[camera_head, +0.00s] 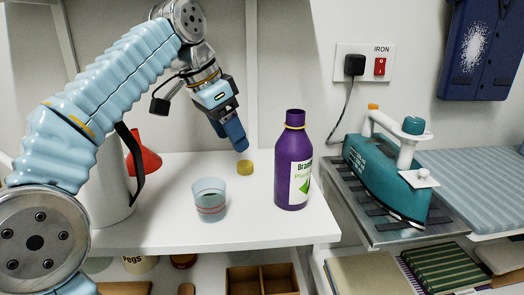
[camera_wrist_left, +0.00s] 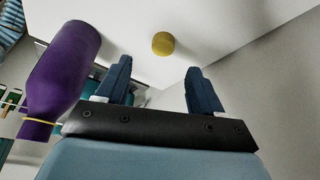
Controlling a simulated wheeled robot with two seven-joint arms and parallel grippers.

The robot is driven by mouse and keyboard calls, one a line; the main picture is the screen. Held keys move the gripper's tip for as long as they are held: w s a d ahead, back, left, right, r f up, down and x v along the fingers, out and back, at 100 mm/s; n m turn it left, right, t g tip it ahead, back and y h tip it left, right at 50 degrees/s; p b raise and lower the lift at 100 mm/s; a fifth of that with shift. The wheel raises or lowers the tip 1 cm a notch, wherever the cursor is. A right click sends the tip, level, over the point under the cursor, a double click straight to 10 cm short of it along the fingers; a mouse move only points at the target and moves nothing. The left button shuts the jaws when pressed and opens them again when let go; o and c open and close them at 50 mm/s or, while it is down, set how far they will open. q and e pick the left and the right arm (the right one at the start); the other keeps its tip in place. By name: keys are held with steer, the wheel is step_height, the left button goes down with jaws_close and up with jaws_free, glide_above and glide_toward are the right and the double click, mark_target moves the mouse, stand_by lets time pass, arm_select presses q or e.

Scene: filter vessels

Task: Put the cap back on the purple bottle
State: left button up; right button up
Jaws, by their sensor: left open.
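The purple bottle (camera_head: 293,170) stands upright on the white shelf, with a yellow ring around its neck and a white and green label. It also shows at the left of the left wrist view (camera_wrist_left: 62,70). A small yellow cap (camera_head: 245,167) lies on the shelf to the left of the bottle; the left wrist view shows it (camera_wrist_left: 163,43) beyond the fingertips, between their lines. My left gripper (camera_head: 242,147) is just above the cap, pointing down, open and empty. Both its blue fingers (camera_wrist_left: 160,72) show apart in the left wrist view. My right gripper is not in view.
A clear cup (camera_head: 209,201) stands on the white shelf (camera_head: 255,228) left of the bottle. A watering can (camera_head: 105,185) and a red funnel (camera_head: 143,160) are at the left. A teal iron (camera_head: 386,175) rests on a stand at the right.

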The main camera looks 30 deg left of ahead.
mark_target(245, 163)
arm_select(q)
steer(key=shift+w, duration=0.35)
steer(key=shift+x, duration=1.1)
steer(key=shift+a+x, duration=0.2)
steer(key=shift+x, duration=2.4)
steer(key=shift+s+f, duration=0.1)
steer(key=shift+s, duration=0.05)
steer(key=shift+c, duration=0.3)
steer(key=c, duration=1)
